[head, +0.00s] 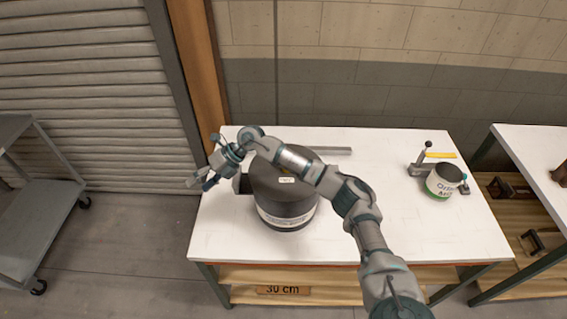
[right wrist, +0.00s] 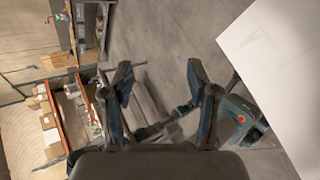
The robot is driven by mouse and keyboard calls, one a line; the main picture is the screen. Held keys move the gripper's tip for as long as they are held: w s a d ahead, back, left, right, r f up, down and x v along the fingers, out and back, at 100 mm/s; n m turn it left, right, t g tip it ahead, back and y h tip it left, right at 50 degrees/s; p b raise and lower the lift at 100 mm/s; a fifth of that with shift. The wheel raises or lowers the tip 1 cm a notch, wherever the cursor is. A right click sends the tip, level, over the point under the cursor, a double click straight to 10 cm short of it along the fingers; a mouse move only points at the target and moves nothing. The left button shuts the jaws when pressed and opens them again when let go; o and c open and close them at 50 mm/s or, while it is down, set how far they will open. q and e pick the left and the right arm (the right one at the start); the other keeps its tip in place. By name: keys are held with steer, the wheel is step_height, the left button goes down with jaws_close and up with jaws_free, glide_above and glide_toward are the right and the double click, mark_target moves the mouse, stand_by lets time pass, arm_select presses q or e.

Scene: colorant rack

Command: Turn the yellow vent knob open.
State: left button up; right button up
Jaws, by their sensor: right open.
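I cannot make out a yellow vent knob in either view. A large dark grey drum (head: 286,212) with a pale label band stands on the white table, and my right arm crosses in front of it, hiding part of its top. My right gripper (head: 203,182) is left of the drum, near the table's left edge, apart from the drum as far as I can tell. In the right wrist view its fingers (right wrist: 160,78) are spread, with nothing between them. My left gripper is not in view.
The white table's (head: 380,225) middle right is clear. A grey cart (head: 45,195) stands left.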

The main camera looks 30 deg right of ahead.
steer(key=s+d+r+m+h, duration=0.1)
steer(key=d+r+h, duration=0.3)
steer(key=d, duration=0.6)
steer(key=d+r+m+g+h, duration=0.1)
steer(key=d+r+m+h, duration=0.2)
steer(key=d, duration=0.6)
steer(key=s+d+r+h, duration=0.1)
steer(key=d+r+h, duration=0.35)
steer(key=d, duration=0.55)
steer(key=shift+y, duration=0.35)
steer(key=f, duration=1.6)
steer(key=shift+w+a+f+b, duration=0.2)
steer(key=shift+w+f+b, duration=0.1)
steer(key=shift+b, duration=0.1)
steer(key=shift+a, duration=0.1)
jaws_close()
